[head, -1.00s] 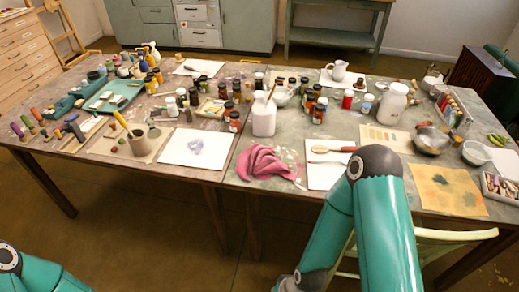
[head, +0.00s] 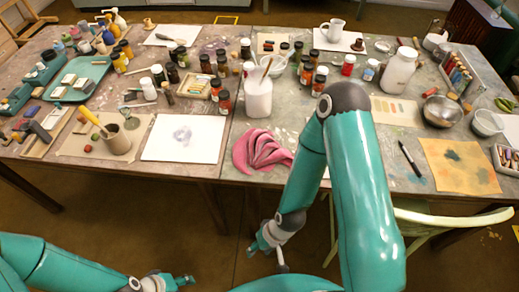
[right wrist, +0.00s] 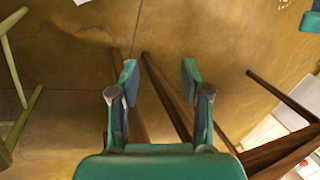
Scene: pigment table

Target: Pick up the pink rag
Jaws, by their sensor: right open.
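The pink rag (head: 262,151) lies crumpled in folds near the front edge of the table, in the head view. A white jug with a brush stands just behind it. My right gripper (head: 262,243) hangs below and in front of the table edge, apart from the rag.
A white sheet (head: 184,138) lies left of the rag. The white jug (head: 258,98) and several paint jars stand behind it. My right arm covers the table to its right. A pale green chair (head: 440,222) stands at the front right.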

